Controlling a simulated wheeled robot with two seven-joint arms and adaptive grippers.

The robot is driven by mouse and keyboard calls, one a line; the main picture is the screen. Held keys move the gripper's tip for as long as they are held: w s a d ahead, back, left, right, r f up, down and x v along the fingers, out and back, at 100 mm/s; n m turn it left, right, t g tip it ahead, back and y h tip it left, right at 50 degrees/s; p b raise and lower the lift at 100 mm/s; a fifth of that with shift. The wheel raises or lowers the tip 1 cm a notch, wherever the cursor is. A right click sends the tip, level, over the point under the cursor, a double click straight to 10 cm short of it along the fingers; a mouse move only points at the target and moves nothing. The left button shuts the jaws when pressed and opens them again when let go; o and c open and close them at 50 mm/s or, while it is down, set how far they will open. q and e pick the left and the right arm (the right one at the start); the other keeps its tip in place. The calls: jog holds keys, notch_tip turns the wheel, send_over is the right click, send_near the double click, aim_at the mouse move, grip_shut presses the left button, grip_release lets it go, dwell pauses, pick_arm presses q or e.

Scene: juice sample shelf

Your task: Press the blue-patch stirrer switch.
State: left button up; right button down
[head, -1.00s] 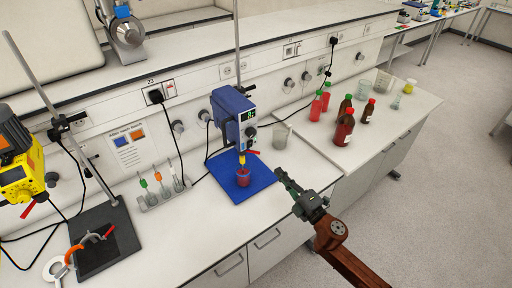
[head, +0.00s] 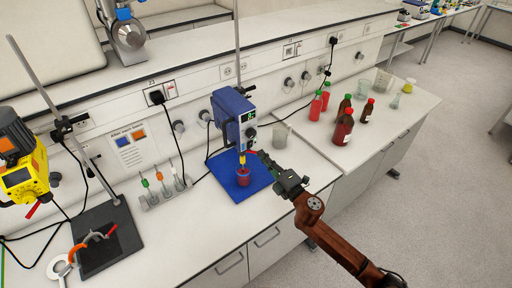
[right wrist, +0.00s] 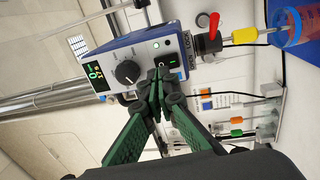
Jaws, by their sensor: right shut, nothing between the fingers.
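The blue stirrer (head: 234,115) hangs on a rod over a blue mat (head: 262,174), its shaft down in a cup of red liquid (head: 243,177). In the right wrist view the stirrer's front panel (right wrist: 122,58) shows a lit green display, a dark knob and a small black switch (right wrist: 172,62) at the lower right. My right gripper (head: 264,157) is shut and empty, in front of the stirrer. In the right wrist view its fingertips (right wrist: 161,76) overlap the switch and partly hide it; I cannot tell if they touch it. My left gripper is not in view.
A yellow stirrer (head: 22,178) stands at the left above a dark base. A rack of small tools (head: 163,192) and a notice with blue and orange patches (head: 131,140) are between.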

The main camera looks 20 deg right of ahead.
jog(key=shift+p+x, duration=0.3)
jog(key=shift+x, duration=2)
jog(key=p, duration=0.2)
jog(key=r+p, duration=0.1)
jog(key=p, duration=0.1)
jog(key=shift+w+a+g, duration=0.1)
jog(key=shift+w+g, duration=0.15)
jog(key=shift+g, duration=0.05)
jog(key=shift+f, duration=0.35)
jog(key=shift+s, duration=0.35)
send_near(251, 143)
jog(key=s+d+r, duration=0.2)
jog(key=s, duration=0.4)
jog(key=shift+s+d+r+b, duration=0.1)
jog(key=shift+r+b, duration=0.1)
jog(key=shift+b, duration=0.1)
